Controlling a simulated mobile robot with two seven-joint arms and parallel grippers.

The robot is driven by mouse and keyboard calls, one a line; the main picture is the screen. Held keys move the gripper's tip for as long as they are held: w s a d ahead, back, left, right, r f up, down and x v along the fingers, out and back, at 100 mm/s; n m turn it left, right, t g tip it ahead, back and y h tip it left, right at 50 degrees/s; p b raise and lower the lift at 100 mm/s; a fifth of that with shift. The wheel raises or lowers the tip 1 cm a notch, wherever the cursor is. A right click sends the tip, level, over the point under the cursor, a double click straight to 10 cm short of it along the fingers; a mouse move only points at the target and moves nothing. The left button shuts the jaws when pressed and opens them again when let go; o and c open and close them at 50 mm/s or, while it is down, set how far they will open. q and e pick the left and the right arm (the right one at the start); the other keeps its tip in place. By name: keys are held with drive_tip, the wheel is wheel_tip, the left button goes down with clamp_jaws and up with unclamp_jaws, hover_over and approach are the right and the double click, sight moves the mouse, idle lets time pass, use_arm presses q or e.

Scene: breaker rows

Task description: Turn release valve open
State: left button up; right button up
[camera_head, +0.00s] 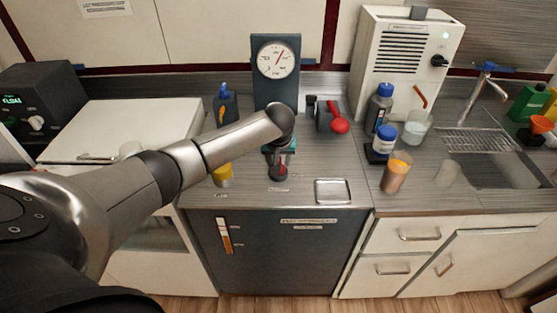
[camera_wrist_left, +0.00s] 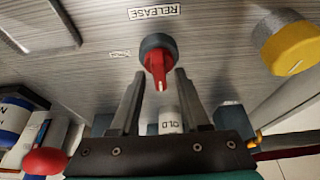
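The release valve is a red knob with a pointer (camera_wrist_left: 158,66) on a dark round base, set on the grey counter. A RELEASE label (camera_wrist_left: 153,12) lies beyond it in the left wrist view. The white-tipped pointer points toward a label partly readable as "OLD" (camera_wrist_left: 168,118). My left gripper (camera_wrist_left: 160,78) is open, its two fingers apart with the pointer between or just past their tips; I cannot tell whether they touch it. In the head view my left gripper (camera_head: 279,160) is above the red knob (camera_head: 278,173), partly hiding it. My right gripper is not in view.
A yellow knob (camera_wrist_left: 292,48) sits to one side; it also shows in the head view (camera_head: 222,175). A dark gauge stand (camera_head: 278,75) stands behind. A red-ball lever (camera_head: 340,126), bottles and an orange-filled cup (camera_head: 396,174) stand to the right. A metal tray (camera_head: 333,191) lies near the front edge.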

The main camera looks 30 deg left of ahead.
use_arm(q)
clamp_jaws()
idle(0.5)
